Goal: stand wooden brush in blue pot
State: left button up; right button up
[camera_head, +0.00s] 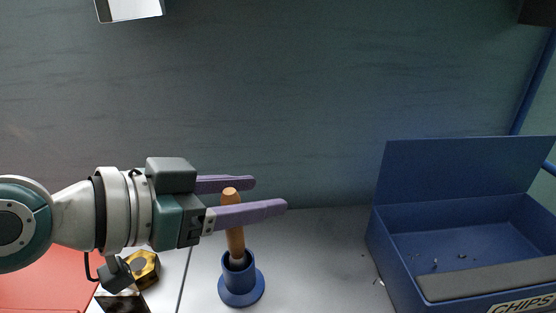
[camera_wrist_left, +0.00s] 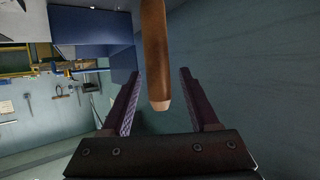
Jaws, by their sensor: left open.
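The wooden brush (camera_head: 235,238) stands in the blue pot (camera_head: 241,287) in the head view, its handle up and leaning slightly to the left. The brush's lower end is hidden inside the pot. My left gripper (camera_head: 268,194) comes in from the left, with its purple fingers around the top of the handle. In the left wrist view the handle (camera_wrist_left: 155,60) lies between the two spread fingers (camera_wrist_left: 158,88), with a gap on each side. The left gripper is open. My right gripper is not in view.
A blue bin marked CHIPS (camera_head: 407,273) stands at the right with small bits in it. A brass-coloured nut (camera_head: 146,264) and a red surface (camera_head: 40,285) are at the lower left. The grey top between pot and bin is mostly clear.

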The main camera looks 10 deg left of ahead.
pick_arm(q)
jog(key=v, duration=0.9)
jog(key=shift+s+a+r, duration=0.2)
jog(key=shift+s+a, duration=0.05)
dwell(0.3)
